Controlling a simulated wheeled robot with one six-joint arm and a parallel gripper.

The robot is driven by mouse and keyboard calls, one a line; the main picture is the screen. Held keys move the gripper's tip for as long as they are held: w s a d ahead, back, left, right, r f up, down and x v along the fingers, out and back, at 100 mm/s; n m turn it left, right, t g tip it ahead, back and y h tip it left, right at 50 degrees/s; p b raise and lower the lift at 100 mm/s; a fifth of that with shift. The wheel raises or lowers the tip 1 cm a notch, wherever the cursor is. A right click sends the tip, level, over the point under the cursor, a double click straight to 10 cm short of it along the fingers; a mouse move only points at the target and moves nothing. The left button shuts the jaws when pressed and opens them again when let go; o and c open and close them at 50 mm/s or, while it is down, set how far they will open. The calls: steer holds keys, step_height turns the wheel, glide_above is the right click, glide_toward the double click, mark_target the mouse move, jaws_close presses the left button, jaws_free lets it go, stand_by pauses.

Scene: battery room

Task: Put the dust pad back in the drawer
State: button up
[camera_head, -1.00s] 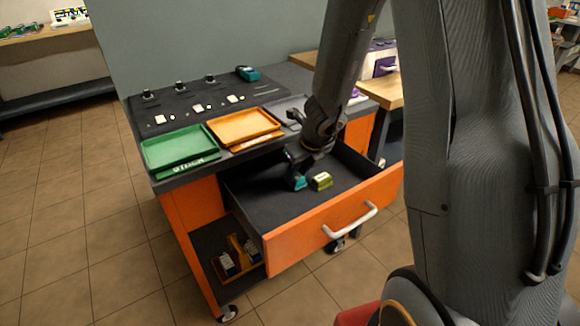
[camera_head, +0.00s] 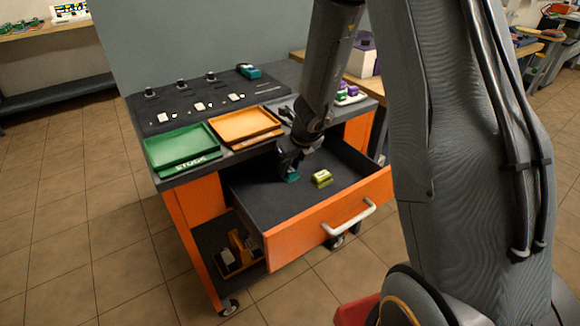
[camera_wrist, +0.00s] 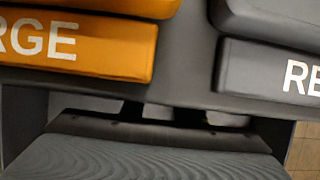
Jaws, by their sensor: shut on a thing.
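My gripper (camera_head: 289,165) is inside the open drawer (camera_head: 262,203) and shut on a small teal thing, apparently the dust pad (camera_head: 292,177). Only the lower part of the teal thing shows below the jaws. It is low over the dark drawer floor, and I cannot tell whether it touches. A yellow-green block (camera_head: 321,178) lies on the drawer floor just to its right, apart from it. The wrist view shows tray fronts and a dark grey ridged surface, and the held thing cannot be made out there.
A green tray (camera_head: 182,147), an orange tray (camera_head: 244,125) and a partly hidden grey tray stand on the bench above the drawer. The orange drawer front (camera_head: 330,222) has a pale handle (camera_head: 350,222). The drawer's front and left floor are free.

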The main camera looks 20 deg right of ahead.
steer(key=shift+f, duration=0.15)
steer(key=o, duration=1.1)
steer(key=shift+r, duration=0.2)
steer(key=shift+s+r+p, duration=0.1)
steer(key=shift+r+p, duration=0.25)
steer(key=shift+p, duration=0.05)
steer(key=p+v, duration=0.6)
steer(key=v, duration=0.5)
steer(key=s+r+n+g, duration=0.1)
steer(key=s+r+n, duration=0.1)
steer(key=s+n, duration=0.5)
steer(key=s+a+r+n+g+h, duration=0.1)
steer(key=s+r+n, duration=0.2)
steer(key=s+n, duration=0.5)
steer(key=s+r+n+g, duration=0.1)
steer(key=s+n, duration=0.7)
steer(key=n, duration=0.9)
steer(key=shift+a+r+n+g, duration=0.2)
steer(key=shift+r+n+g, duration=0.1)
steer(key=shift+r, duration=0.4)
